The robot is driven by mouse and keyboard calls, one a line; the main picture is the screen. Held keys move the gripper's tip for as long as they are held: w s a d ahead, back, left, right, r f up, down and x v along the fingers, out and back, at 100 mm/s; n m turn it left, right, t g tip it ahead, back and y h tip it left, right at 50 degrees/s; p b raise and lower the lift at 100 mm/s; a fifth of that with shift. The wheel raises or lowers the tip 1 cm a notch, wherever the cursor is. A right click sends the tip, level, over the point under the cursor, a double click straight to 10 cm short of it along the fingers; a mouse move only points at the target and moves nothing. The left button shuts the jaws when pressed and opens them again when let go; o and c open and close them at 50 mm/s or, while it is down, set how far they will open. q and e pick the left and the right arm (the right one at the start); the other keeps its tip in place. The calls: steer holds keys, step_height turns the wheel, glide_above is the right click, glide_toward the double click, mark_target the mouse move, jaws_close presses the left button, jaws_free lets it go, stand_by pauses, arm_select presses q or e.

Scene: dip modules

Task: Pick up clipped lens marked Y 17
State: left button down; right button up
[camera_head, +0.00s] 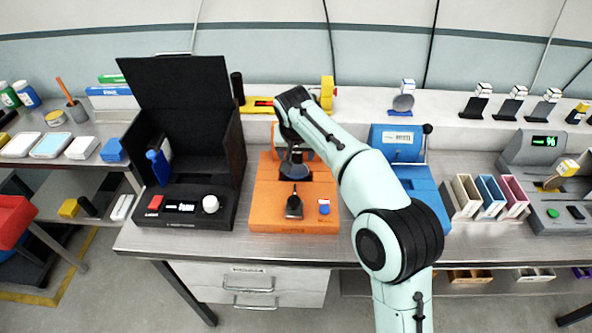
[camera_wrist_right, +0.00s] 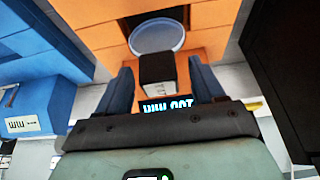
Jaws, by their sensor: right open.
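A clipped lens sits in the orange machine (camera_head: 265,205). In the right wrist view it shows as a pale blue round disc (camera_wrist_right: 165,36) with a dark clip block (camera_wrist_right: 158,74) in front of it. I cannot read a Y 17 mark on it. My right gripper (camera_wrist_right: 162,88) is open, with one finger on each side of the clip block; contact is not clear. In the head view my right arm reaches over the orange machine and hides much of its upper part. My left gripper is not in view.
A black machine with a raised lid (camera_head: 180,100) stands left of the orange one, and a blue machine (camera_head: 424,185) stands right. Another lens (camera_head: 403,103) is on a holder behind. A lens with a yellow block (camera_head: 567,168) is at the grey machine far right. Coloured trays (camera_head: 490,195) stand nearby.

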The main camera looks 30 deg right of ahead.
jaws_close()
